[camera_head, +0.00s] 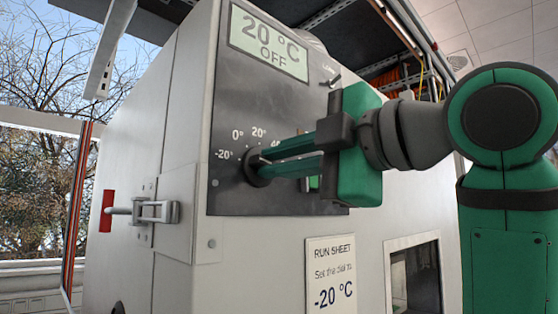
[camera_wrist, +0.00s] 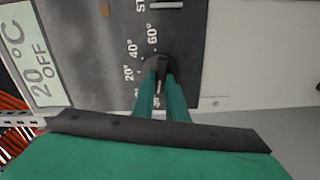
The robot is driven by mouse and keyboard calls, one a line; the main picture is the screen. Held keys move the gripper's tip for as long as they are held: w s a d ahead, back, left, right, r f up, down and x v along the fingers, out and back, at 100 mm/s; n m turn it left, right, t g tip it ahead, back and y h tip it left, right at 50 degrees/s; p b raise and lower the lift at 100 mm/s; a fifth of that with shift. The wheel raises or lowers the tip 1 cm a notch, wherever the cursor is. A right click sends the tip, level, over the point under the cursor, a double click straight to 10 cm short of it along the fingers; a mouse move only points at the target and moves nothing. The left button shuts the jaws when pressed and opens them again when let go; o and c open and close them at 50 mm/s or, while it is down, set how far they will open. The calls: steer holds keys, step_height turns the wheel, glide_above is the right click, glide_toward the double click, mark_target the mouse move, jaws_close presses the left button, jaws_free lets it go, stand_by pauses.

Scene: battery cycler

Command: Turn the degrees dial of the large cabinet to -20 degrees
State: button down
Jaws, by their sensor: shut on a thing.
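The large cabinet (camera_head: 140,130) fills the middle of the head view, with a dark control panel (camera_head: 228,110). Its display (camera_head: 268,42) reads 20 °C and OFF, and also shows in the wrist view (camera_wrist: 30,60). The black degrees dial (camera_head: 252,178) sits low on the panel, inside a ring of marks; -20°, 0° and 20° are readable in the head view. The dial also shows in the wrist view (camera_wrist: 158,62), near the 20°, 40° and 60° marks. My gripper (camera_head: 263,161) is shut on the dial, fingers either side. I cannot tell where the dial's pointer stands.
A run sheet (camera_head: 331,275) below the panel says to set the dial to -20 °C. A small switch (camera_head: 332,79) sits right of the display. A dark opening (camera_head: 413,277) is at lower right.

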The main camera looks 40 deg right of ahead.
stand_by(0.5)
steer(key=c, duration=1.8)
jaws_free()
steer(key=shift+o, duration=0.2)
steer(key=shift+s, duration=0.15)
steer(key=s, duration=1)
steer(key=shift+s+d, duration=0.25)
steer(key=shift+d, duration=0.15)
steer(key=shift+w, duration=0.1)
